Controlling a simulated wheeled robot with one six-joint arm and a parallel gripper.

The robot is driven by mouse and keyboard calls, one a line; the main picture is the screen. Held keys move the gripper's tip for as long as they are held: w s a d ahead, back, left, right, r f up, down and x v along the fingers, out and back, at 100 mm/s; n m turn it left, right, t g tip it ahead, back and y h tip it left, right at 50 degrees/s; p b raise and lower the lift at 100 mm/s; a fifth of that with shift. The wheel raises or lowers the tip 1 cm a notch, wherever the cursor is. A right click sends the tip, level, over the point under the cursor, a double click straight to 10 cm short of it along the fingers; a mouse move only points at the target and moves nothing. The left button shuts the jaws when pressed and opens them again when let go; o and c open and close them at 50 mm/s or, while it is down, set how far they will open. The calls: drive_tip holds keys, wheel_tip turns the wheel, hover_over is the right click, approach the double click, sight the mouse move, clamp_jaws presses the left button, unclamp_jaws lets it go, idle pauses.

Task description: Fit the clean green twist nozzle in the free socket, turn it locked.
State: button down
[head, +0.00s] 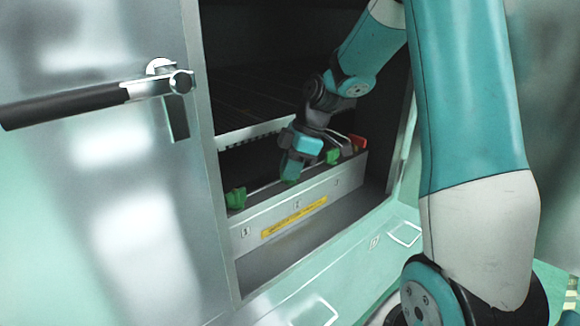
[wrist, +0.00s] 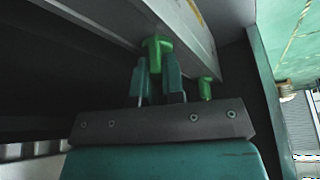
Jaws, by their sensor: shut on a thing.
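My gripper (head: 292,168) reaches into the open cabinet, jaws pointing down at the metal rail (head: 252,226) near its middle mark. In the wrist view the two teal fingers of my gripper (wrist: 158,72) are shut on a green nozzle (wrist: 157,48), whose wide end meets the rail (wrist: 196,48). I cannot tell whether it is seated or turned locked. In the head view only a little green of this nozzle (head: 291,181) shows. One green nozzle (head: 236,199) sits at the rail's left end and another (head: 333,156) to the right of my gripper. A nozzle also shows in the wrist view (wrist: 206,88).
The metal door (head: 110,190) with its black handle (head: 75,103) stands at the left of the opening. A slatted rack (head: 255,130) lies behind the rail. A red piece (head: 359,142) is at the rail's right end. A yellow label (head: 293,217) is on its front.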

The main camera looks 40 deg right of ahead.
idle(0.4)
drive_tip(key=n+g, duration=0.1)
drive_tip(key=n, duration=0.2)
drive_tip(key=shift+f, duration=0.1)
drive_tip(key=shift+n+g, duration=0.5)
drive_tip(key=shift+n, duration=0.6)
drive_tip(key=c, duration=1.1)
unclamp_jaws()
